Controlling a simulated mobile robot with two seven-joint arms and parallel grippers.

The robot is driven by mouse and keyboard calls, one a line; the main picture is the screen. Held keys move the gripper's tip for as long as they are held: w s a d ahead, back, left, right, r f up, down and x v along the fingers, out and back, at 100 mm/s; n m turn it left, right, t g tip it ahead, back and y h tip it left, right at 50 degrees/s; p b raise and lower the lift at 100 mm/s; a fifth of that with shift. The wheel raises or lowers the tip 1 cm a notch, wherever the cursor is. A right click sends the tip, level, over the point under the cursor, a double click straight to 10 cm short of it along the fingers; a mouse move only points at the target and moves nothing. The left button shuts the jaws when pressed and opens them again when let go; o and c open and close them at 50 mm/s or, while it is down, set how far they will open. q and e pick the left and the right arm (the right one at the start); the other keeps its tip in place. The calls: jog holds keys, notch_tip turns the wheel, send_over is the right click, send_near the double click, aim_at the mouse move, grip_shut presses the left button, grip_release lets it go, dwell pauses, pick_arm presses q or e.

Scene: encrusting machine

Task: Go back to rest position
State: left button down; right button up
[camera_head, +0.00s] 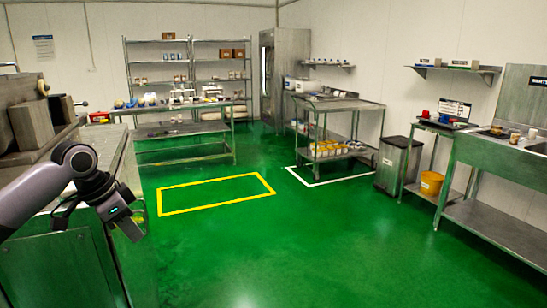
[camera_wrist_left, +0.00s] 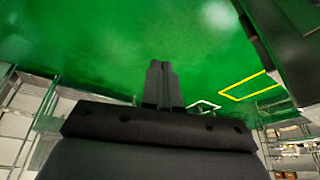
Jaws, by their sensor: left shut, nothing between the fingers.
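My left gripper (camera_head: 134,228) shows at the left of the head view, at the end of my grey left arm, beside a steel machine or counter. In the left wrist view its two dark fingers (camera_wrist_left: 160,70) lie together, with nothing between them and green floor behind. My right gripper is in neither view.
The steel counter (camera_head: 108,148) stands close to my left arm. The green floor (camera_head: 260,245) ahead is clear, with a yellow outlined rectangle (camera_head: 215,177) on it. A steel cart (camera_head: 345,105), a grey bin (camera_head: 392,165) and a steel sink table (camera_head: 500,160) stand to the right.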

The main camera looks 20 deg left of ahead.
pick_arm(q)
jog(key=s+d+f+t, duration=0.1)
jog(key=d+f, duration=0.6)
jog(key=f, duration=0.6)
jog(key=s+d+f+t, duration=0.1)
jog(key=d+f, duration=0.6)
jog(key=f, duration=0.5)
jog(key=s+d+f+n+t, duration=0.1)
jog(key=s+d+f+t, duration=0.1)
jog(key=s+d, duration=0.3)
jog(key=s+d+f+n+t+h, duration=0.1)
jog(key=s+d+f+t, duration=0.1)
jog(key=s+d, duration=0.4)
jog(key=d+f, duration=0.1)
jog(key=d, duration=0.4)
jog(key=shift+s+d+f+t, duration=0.15)
jog(key=shift+d+f+t, duration=0.1)
jog(key=shift+d+t, duration=0.1)
